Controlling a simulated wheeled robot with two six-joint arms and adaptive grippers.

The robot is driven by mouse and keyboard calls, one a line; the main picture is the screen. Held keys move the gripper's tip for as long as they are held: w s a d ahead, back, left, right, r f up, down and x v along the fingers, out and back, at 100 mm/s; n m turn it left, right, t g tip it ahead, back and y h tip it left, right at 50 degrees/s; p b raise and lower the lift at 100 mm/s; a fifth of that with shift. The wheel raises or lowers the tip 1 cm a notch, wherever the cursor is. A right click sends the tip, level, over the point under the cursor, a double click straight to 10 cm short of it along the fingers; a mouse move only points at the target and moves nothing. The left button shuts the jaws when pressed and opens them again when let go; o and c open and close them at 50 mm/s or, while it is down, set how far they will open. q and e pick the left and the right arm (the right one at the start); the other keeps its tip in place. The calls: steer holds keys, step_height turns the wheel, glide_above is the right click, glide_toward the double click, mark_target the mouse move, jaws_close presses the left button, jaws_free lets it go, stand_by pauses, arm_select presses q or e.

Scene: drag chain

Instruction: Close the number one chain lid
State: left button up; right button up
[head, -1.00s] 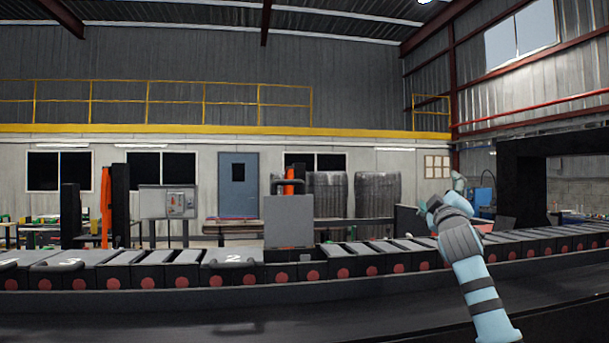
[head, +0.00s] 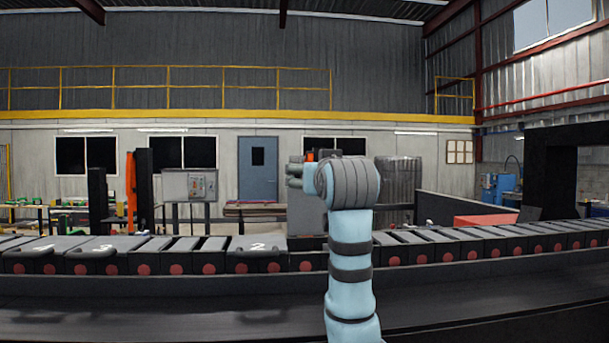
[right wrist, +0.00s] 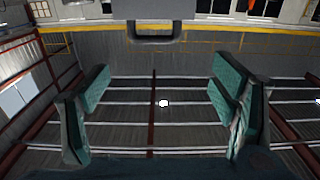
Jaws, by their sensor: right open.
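A row of dark chain segments with grey lids (head: 180,247) runs across the head view. One grey lid (head: 303,213) stands upright, partly hidden behind my right arm; its number is not visible. A lid marked 2 (head: 258,246) lies flat left of my arm. A lid marked 3 (head: 105,247) and another with a small unclear mark (head: 45,248) lie flat further left. In the right wrist view my right gripper (right wrist: 160,90) is open and empty. A grey panel with a dark handle (right wrist: 154,32) shows at the top, apart from the fingers. My left gripper is out of view.
A dark trough (head: 150,310) runs in front of the chain. A grey control box (head: 188,186) and a black and orange post (head: 136,190) stand behind it. A large black frame (head: 550,170) stands at the right.

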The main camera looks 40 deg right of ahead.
steer(key=p+x, duration=0.3)
steer(key=x, duration=0.4)
steer(key=p+x, duration=0.3)
steer(key=x, duration=0.4)
steer(key=shift+s+d, duration=0.1)
steer(key=shift+d, duration=0.15)
steer(key=shift+f, duration=0.1)
steer(key=c, duration=1.4)
steer(key=s+b, duration=0.1)
steer(key=b, duration=0.1)
steer(key=s+a+f+t+b, duration=0.1)
steer(key=b, duration=0.2)
steer(key=shift+f+h, duration=0.15)
steer(key=shift+h, duration=0.15)
steer(key=b+v, duration=0.2)
steer(key=v, duration=0.1)
steer(key=shift+s+a, duration=0.15)
steer(key=shift+s, duration=0.1)
steer(key=shift+s+r, duration=0.1)
steer(key=shift+r, duration=0.25)
